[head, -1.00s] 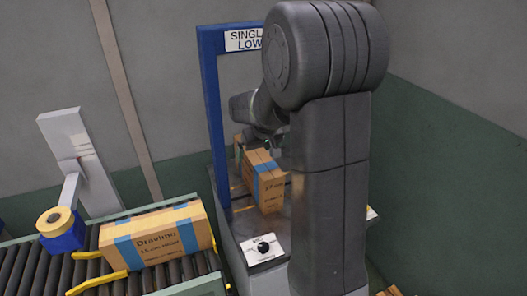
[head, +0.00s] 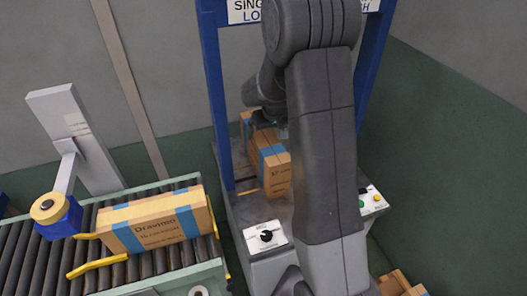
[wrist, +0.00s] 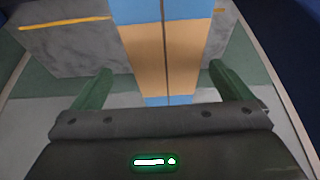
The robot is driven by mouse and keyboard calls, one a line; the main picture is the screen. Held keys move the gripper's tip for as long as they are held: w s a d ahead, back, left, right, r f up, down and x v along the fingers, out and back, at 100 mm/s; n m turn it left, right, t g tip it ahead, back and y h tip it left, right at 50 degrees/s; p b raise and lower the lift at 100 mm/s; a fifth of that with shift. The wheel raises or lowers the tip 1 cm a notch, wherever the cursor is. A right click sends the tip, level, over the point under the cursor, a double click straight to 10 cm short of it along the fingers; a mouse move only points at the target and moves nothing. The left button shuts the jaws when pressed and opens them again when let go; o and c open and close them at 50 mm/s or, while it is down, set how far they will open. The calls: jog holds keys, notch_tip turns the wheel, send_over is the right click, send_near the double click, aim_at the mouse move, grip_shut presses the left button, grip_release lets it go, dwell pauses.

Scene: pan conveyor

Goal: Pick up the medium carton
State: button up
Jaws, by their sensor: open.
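A brown carton with blue tape (head: 275,170) stands on the bed of the blue-framed machine. I cannot tell from the print which one is the medium carton. My gripper (wrist: 168,82) is open, with its two green fingers apart. In the wrist view a brown carton with blue tape (wrist: 165,50) lies between and beyond the fingers, with a gap on each side. In the head view my arm hides part of the cartons, and the fingertips are hard to make out.
A larger carton marked Dravimo (head: 155,222) lies on the roller conveyor (head: 30,255) at left, between yellow guides. The blue frame (head: 212,85) rises around the machine bed. A dial panel (head: 265,235) and a button box (head: 373,203) sit at the machine's front.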

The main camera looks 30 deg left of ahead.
aim_at(264, 136)
jog(key=shift+s+p+x, duration=0.2)
jog(key=shift+p+x, duration=0.25)
jog(key=shift+x, duration=0.9)
jog(key=shift+s+p+x, duration=0.2)
jog(key=shift+p+x, duration=0.2)
jog(key=shift+x, duration=0.95)
jog(key=shift+a, duration=0.1)
jog(key=c, duration=2)
